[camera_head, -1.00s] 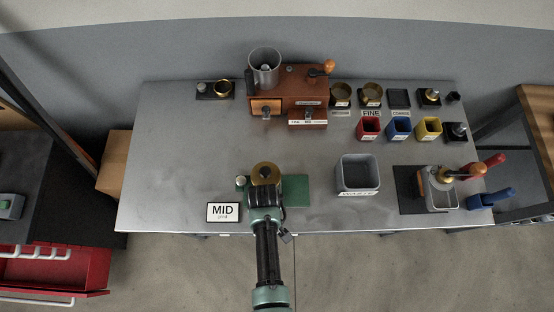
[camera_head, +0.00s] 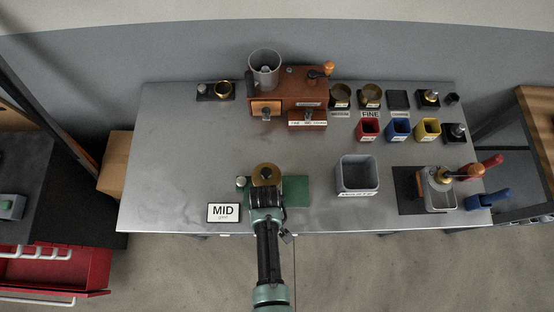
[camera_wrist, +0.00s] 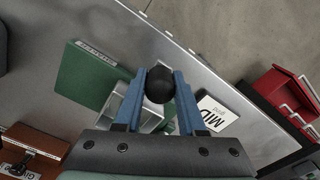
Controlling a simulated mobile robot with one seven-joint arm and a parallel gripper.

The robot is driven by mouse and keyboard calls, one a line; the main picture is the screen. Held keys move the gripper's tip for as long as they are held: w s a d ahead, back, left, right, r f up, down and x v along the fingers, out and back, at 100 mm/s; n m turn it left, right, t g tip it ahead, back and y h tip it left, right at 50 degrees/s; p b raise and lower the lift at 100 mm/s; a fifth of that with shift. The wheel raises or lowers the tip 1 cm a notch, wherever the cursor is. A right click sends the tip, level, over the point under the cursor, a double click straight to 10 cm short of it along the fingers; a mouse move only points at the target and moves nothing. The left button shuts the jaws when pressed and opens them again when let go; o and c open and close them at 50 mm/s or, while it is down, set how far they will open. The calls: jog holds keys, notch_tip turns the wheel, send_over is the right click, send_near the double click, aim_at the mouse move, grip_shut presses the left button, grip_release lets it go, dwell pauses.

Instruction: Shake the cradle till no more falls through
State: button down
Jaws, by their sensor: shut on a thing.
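A round brass sieve (camera_head: 266,174) sits just beyond my gripper (camera_wrist: 159,84), over the green mat (camera_head: 295,190) near the table's front edge. In the wrist view my blue fingers are shut on a dark round knob (camera_wrist: 160,84). A pale grey frame (camera_wrist: 122,101), probably the cradle, shows below the knob and overlaps the green mat (camera_wrist: 90,75). The hand hides the sieve in the wrist view and much of the cradle in the head view. I cannot see whether anything is falling through.
A small silver-topped piece (camera_head: 241,182) stands left of the sieve. The MID card (camera_head: 223,212) lies at the front left. A grey bin (camera_head: 357,176) stands to the right. The brown grinder (camera_head: 288,95) is at the back.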

jog(key=shift+w+d, duration=0.1)
jog(key=shift+d, duration=2.45)
jog(key=shift+a+p, duration=0.6)
jog(key=shift+a, duration=2.1)
jog(key=shift+d, duration=2.75)
jog(key=shift+a, duration=1.45)
jog(key=shift+c, duration=2.1)
grip_release()
